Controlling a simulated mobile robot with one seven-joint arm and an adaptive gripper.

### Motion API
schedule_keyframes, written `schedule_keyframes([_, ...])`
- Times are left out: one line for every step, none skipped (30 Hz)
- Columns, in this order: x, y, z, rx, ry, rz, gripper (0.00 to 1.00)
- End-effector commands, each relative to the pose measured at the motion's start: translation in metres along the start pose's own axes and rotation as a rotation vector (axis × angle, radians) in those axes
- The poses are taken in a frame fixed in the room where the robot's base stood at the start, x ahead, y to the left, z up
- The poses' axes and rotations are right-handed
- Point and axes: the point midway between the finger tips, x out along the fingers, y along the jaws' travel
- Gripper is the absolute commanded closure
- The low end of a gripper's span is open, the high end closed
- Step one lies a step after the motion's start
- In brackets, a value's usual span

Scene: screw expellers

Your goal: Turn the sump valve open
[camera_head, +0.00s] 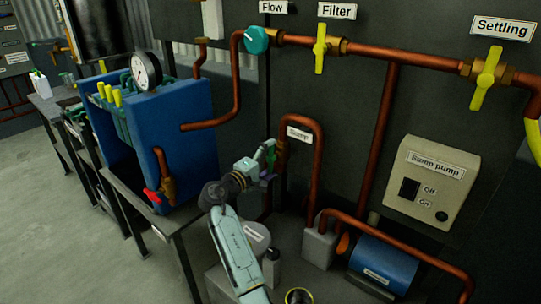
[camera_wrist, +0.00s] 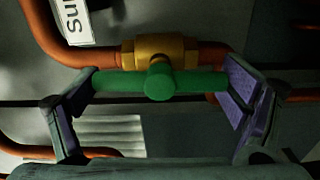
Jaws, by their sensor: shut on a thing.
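The sump valve is a brass body (camera_wrist: 160,50) on a copper pipe with a green bar handle (camera_wrist: 158,82). In the wrist view the handle lies across the picture, in line with the pipe there, between the two fingers of my gripper (camera_wrist: 160,88). My gripper is shut on the handle, one finger at each end. In the head view my gripper (camera_head: 268,160) is at the valve below the "Sump" label (camera_head: 300,134), and it hides most of the handle.
A copper pipe (camera_head: 320,160) loops beside the valve. The sump pump box (camera_head: 432,185) is on the wall at right, above a blue motor (camera_head: 382,264). A blue machine (camera_head: 185,130) with a red-handled tap (camera_head: 155,196) stands at left. Yellow-handled valves (camera_head: 320,48) are above.

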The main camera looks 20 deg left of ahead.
Motion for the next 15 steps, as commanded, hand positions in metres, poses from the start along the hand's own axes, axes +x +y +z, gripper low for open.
schedule_keyframes([-0.0001, 0.0002, 0.0006, -0.017, -0.002, -0.002, 0.37])
schedule_keyframes([-0.0001, 0.0, 0.0006, -0.026, -0.002, -0.002, 0.37])
schedule_keyframes([-0.0002, -0.0003, 0.0006, -0.036, -0.002, -0.002, 0.37])
schedule_keyframes([-0.0002, -0.0004, 0.0005, -0.041, -0.002, -0.002, 0.37])
schedule_keyframes([-0.0002, -0.0006, 0.0005, -0.047, -0.002, -0.002, 0.37])
schedule_keyframes([-0.0003, -0.0008, 0.0005, -0.053, -0.002, -0.002, 0.37])
schedule_keyframes([-0.0003, -0.0009, 0.0004, -0.056, -0.002, -0.001, 0.37])
schedule_keyframes([-0.0003, -0.0011, 0.0004, -0.06, -0.002, -0.001, 0.37])
schedule_keyframes([-0.0003, -0.0012, 0.0004, -0.063, -0.002, -0.001, 0.37])
schedule_keyframes([-0.0004, -0.0013, 0.0004, -0.064, -0.002, -0.001, 0.37])
schedule_keyframes([-0.0003, -0.0014, 0.0004, -0.066, -0.002, -0.001, 0.36])
schedule_keyframes([-0.0004, -0.0015, 0.0003, -0.067, -0.002, -0.001, 0.36])
schedule_keyframes([-0.0003, -0.0015, 0.0003, -0.067, -0.002, -0.001, 0.36])
schedule_keyframes([-0.0004, -0.0016, 0.0003, -0.067, -0.002, -0.001, 0.37])
schedule_keyframes([-0.0004, -0.0015, 0.0003, -0.067, -0.002, -0.001, 0.37])
